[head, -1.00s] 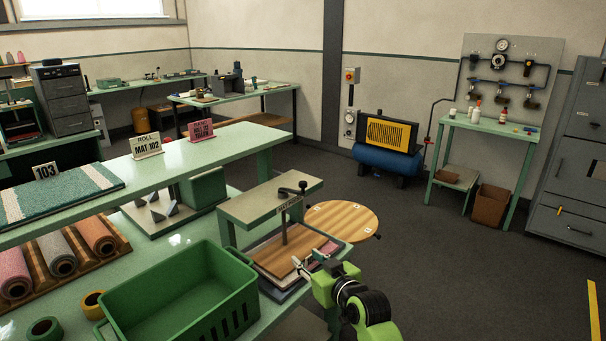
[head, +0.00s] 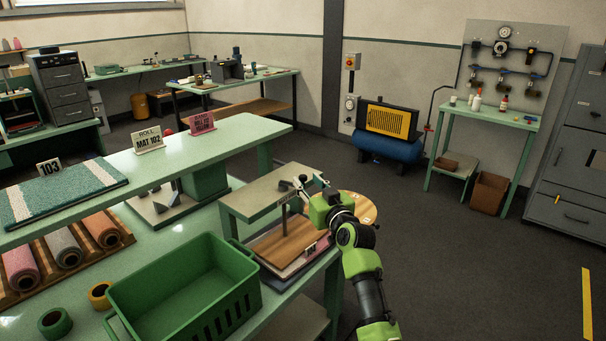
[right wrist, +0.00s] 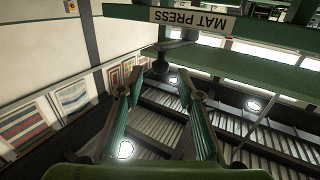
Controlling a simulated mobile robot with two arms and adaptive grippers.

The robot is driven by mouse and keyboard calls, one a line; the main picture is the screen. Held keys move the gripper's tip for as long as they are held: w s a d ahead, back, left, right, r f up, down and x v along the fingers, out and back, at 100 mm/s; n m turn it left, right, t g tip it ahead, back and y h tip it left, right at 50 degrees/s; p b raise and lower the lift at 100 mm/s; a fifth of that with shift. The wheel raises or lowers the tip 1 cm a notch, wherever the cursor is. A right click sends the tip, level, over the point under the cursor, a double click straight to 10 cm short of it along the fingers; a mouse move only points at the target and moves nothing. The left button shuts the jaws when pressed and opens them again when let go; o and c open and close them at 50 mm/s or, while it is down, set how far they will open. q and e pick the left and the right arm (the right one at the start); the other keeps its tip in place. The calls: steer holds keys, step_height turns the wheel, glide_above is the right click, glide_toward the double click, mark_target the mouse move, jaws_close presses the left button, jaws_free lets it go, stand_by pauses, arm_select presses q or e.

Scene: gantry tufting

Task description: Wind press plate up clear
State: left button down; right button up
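The mat press (head: 255,190) stands at the right end of the near bench. Its wooden press plate (head: 270,245) is low, lying on a stack of flat pieces (head: 290,268). The screw (head: 284,220) runs from the plate up through the beam to a dark crank handle (head: 291,184) on top. My right gripper (head: 303,184) is at the handle, partly covering it. In the right wrist view the fingers (right wrist: 162,78) are spread, with the dark handle knob (right wrist: 160,69) between or just beyond their tips; contact is unclear. My left gripper is out of view.
A green crate (head: 185,290) stands left of the press, near tape rolls (head: 55,322) and rolled mats (head: 65,248). A raised shelf (head: 235,140) carries signs and a mat (head: 60,195). A round wooden top (head: 363,207) lies behind my arm. Floor on the right is open.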

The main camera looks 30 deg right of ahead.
mark_target(305, 178)
steer(key=shift+w+d, duration=0.2)
steer(key=shift+w, duration=0.85)
steer(key=shift+w+d, duration=0.2)
steer(key=shift+w, duration=0.85)
jaws_close()
